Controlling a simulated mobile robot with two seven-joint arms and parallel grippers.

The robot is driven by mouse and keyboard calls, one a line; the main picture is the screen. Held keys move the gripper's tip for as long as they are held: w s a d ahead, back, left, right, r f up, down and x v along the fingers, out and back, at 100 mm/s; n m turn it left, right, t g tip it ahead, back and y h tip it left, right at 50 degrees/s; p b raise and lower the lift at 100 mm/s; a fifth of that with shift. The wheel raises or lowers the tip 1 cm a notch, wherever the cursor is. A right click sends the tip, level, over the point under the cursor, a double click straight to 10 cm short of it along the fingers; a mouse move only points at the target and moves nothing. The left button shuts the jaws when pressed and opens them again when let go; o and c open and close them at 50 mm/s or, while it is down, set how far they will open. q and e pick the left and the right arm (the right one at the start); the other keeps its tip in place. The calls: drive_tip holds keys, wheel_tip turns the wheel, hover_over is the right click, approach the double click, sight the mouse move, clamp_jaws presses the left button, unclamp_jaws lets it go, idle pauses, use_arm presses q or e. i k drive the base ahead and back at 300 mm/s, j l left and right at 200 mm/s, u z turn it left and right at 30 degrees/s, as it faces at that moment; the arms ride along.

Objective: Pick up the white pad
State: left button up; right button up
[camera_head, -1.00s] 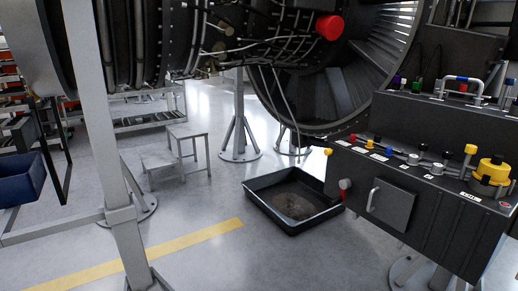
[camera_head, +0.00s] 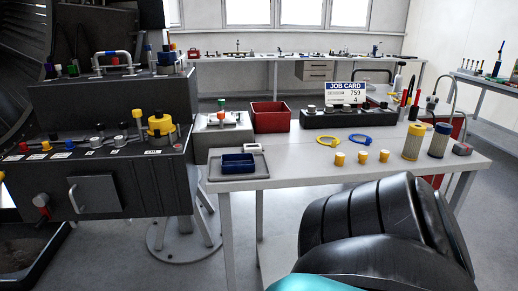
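I cannot make out a thing that is clearly a white pad. On the light grey workbench (camera_head: 300,172) a flat grey tray (camera_head: 258,151) lies at the left corner, with a small dark blue bin (camera_head: 238,163) on it. A pale box (camera_head: 222,138) with a green and red knob stands behind it. A small grey and reddish block (camera_head: 462,149) lies at the bench's right end. Neither gripper is in view. A large black ribbed arm part, which looks like mine, hides the bench's front right area.
A dark control console (camera_head: 110,170) with coloured knobs stands at the left. On the bench are a red bin (camera_head: 271,117), a job card (camera_head: 345,93), yellow and blue rings, several yellow caps (camera_head: 362,157) and two yellow-topped or blue-topped cylinders (camera_head: 414,141). Another bench (camera_head: 300,60) runs along the back wall.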

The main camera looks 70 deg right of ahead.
sight(257, 147)
drive_tip(key=z, duration=2.05)
